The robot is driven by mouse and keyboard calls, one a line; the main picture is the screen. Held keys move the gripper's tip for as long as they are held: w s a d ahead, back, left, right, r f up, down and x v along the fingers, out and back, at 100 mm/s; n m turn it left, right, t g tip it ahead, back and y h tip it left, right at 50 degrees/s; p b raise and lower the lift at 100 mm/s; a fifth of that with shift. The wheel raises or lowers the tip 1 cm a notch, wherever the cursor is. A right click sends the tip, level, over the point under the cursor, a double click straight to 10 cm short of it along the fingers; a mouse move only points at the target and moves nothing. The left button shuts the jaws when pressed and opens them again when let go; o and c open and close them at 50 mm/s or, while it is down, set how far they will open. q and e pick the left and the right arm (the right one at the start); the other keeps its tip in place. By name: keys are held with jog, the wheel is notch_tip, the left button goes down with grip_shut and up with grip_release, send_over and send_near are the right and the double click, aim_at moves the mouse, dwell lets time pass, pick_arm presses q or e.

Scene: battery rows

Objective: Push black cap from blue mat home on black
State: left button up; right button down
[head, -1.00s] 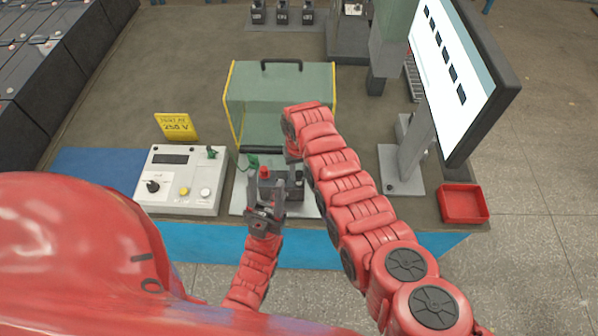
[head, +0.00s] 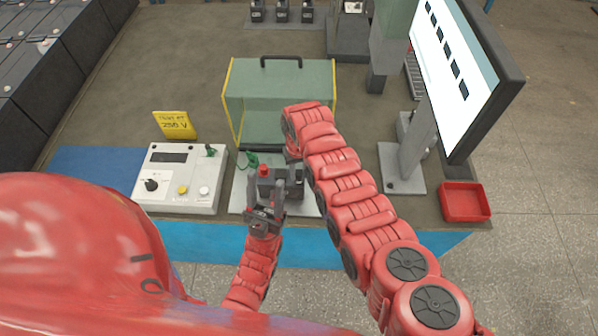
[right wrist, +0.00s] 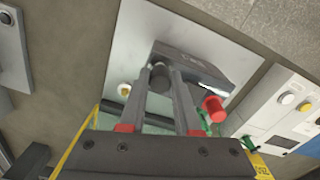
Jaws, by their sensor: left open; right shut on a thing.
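The grey battery block (head: 294,178) stands on a pale plate at the bench's front, with a red cap (head: 264,171) on its left side. The right wrist view also shows the block (right wrist: 205,66) and the red cap (right wrist: 214,106). My right gripper (right wrist: 160,80) is shut on the dark round black cap (right wrist: 159,72) at the block's end. The black terminal is hidden, so I cannot tell how far the cap sits on it. In the head view my right arm hides that gripper. My left gripper (head: 264,198) is open at the block's near side. The blue mat (head: 95,165) lies at the left.
A tester box (head: 180,180) with knobs and a yellow sign (head: 175,125) stand left of the block. A clear yellow-edged guard (head: 280,95) stands behind it. A monitor (head: 465,80) and a red tray (head: 464,202) are at the right.

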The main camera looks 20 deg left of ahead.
jog(key=shift+f, duration=0.15)
jog(key=shift+f+b, duration=0.3)
jog(key=shift+b, duration=0.2)
jog(key=shift+f+b, duration=0.45)
dwell(0.9)
jog(key=shift+c, duration=0.3)
grip_release()
dwell(0.3)
jog(key=shift+r, duration=0.1)
jog(key=shift+r+p, duration=1.05)
jog(key=shift+r, duration=0.2)
jog(key=shift+r+p, duration=1.15)
jog(key=shift+r, duration=1.05)
